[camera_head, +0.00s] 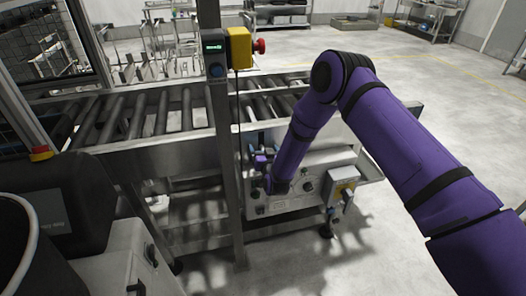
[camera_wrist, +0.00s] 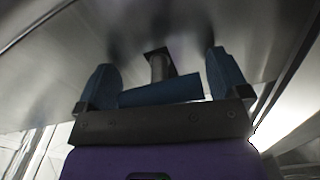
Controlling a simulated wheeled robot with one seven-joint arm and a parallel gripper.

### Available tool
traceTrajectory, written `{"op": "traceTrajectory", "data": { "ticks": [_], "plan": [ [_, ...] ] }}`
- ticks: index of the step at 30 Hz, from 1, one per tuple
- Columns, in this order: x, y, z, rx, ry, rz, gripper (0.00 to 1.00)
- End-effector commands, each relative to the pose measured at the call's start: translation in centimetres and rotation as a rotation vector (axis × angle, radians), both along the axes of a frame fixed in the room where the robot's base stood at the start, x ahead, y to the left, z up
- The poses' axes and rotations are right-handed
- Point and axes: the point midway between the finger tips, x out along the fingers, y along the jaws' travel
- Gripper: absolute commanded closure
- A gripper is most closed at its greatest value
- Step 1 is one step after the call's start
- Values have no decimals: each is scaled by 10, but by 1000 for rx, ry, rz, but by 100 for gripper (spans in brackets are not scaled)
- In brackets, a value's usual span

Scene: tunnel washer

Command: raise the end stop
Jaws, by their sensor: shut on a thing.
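The roller conveyor (camera_head: 160,118) runs across the head view, with a panel (camera_head: 285,198) below its side rail. My gripper (camera_head: 259,152) is low beside this panel, just under the rail, and its fingertips are hard to make out there. A short round metal post (camera_wrist: 159,68) rises behind the bar to a dark opening in a metal surface. I cannot tell a raised stop plate in either view.
A steel upright (camera_head: 228,165) carries a yellow box with a red button (camera_head: 241,48) left of my arm. A grey box (camera_head: 342,186) sticks out at the panel's right. A dark machine (camera_head: 75,205) stands front left. The floor (camera_head: 400,260) at lower right is clear.

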Motion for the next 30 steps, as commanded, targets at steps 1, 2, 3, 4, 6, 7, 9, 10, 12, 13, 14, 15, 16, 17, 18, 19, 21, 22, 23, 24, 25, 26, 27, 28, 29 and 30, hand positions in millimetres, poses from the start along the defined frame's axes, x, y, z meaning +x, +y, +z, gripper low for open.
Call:
{"op": "traceTrajectory", "data": {
  "ticks": [1, 2, 3, 4, 6, 7, 9, 10, 12, 13, 14, 15, 16, 17, 18, 19, 21, 22, 23, 24, 25, 26, 27, 28, 29, 30],
  "plan": [
    [1, 0, 4, -1, -1, -1, 49],
    [1, 0, 8, 0, -2, 0, 49],
    [1, 0, 13, 0, -3, -1, 49],
    [1, 0, 19, 0, -4, -1, 49],
    [1, -1, 31, 0, -4, -2, 49],
    [1, -1, 36, 0, -5, -2, 49],
    [1, -1, 46, 0, -4, -2, 49],
    [1, -1, 50, 0, -4, -2, 49],
    [1, -1, 56, 0, -3, -2, 49],
    [1, -1, 58, 0, -3, -2, 49],
    [1, -1, 59, 0, -4, -2, 49],
    [1, -1, 60, -1, -4, -2, 49],
    [1, -1, 61, 0, -4, -2, 49],
    [1, -1, 61, -1, -4, -2, 49],
    [1, -1, 62, -1, -5, -2, 49],
    [1, -1, 62, -1, -5, -2, 49],
    [1, -1, 62, 0, -7, -2, 49],
    [1, -1, 62, 0, -7, -2, 49],
    [2, -1, 63, 0, -8, -3, 49],
    [2, -1, 63, 0, -8, -3, 2],
    [2, -1, 63, 0, -8, -3, 0],
    [2, -1, 63, 1, -7, -2, 0],
    [1, -1, 62, 1, -7, -2, 0],
    [1, -1, 62, 1, -6, -2, 0],
    [1, -1, 62, 0, -5, -2, 0],
    [1, -1, 61, 0, -5, -2, 0]
  ]
}}
